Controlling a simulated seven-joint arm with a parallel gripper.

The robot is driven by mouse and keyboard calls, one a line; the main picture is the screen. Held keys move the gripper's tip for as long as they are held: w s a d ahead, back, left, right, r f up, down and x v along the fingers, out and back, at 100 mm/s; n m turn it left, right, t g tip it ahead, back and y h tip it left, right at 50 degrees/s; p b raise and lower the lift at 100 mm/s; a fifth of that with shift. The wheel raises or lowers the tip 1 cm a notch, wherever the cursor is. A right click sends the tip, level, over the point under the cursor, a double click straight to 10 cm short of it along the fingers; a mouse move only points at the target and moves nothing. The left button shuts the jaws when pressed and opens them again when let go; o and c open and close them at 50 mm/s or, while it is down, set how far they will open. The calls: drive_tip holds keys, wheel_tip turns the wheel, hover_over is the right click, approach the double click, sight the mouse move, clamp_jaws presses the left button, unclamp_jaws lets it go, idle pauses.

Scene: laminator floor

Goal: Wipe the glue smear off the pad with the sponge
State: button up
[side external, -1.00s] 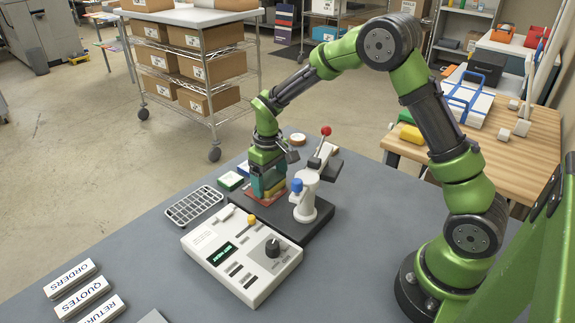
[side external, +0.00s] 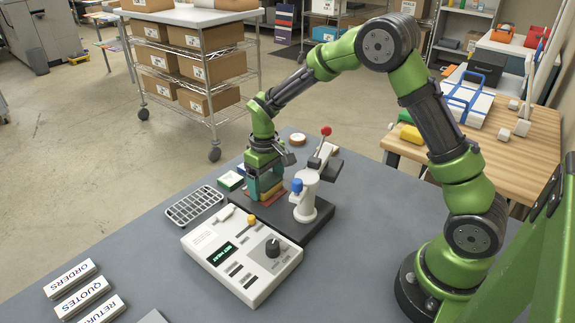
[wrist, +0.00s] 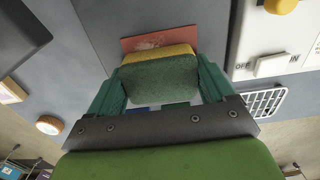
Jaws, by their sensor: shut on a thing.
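The pad (wrist: 140,43) is a flat orange-red plate; a paler smear (wrist: 150,42) shows on its bare part in the wrist view. The sponge (wrist: 160,80) is green with a yellow layer. My gripper (wrist: 158,85) is shut on it, a teal finger at each side. The sponge covers part of the pad in the wrist view, so any smear under it is hidden. In the side view my gripper (side external: 266,188) is low over the pad, and the sponge seems to be at the pad's surface; contact is hard to tell.
The pad sits on a dark base with a white post (side external: 307,200) and red-knobbed lever close right of my gripper. A white control box (side external: 240,255) stands in front. A grey rack (side external: 194,206) lies left. The table's left front is mostly clear, apart from label blocks (side external: 82,292).

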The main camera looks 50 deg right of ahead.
sight(275, 175)
drive_tip(key=d, duration=0.3)
drive_tip(key=shift+d, duration=0.2)
drive_tip(key=a, duration=0.7)
drive_tip(key=shift+a, duration=0.2)
drive_tip(key=shift+d+f, duration=0.1)
drive_tip(key=shift+d, duration=3.35)
drive_tip(key=shift+d+r, duration=0.2)
drive_tip(key=shift+a+r, duration=0.1)
drive_tip(key=shift+r, duration=3.8)
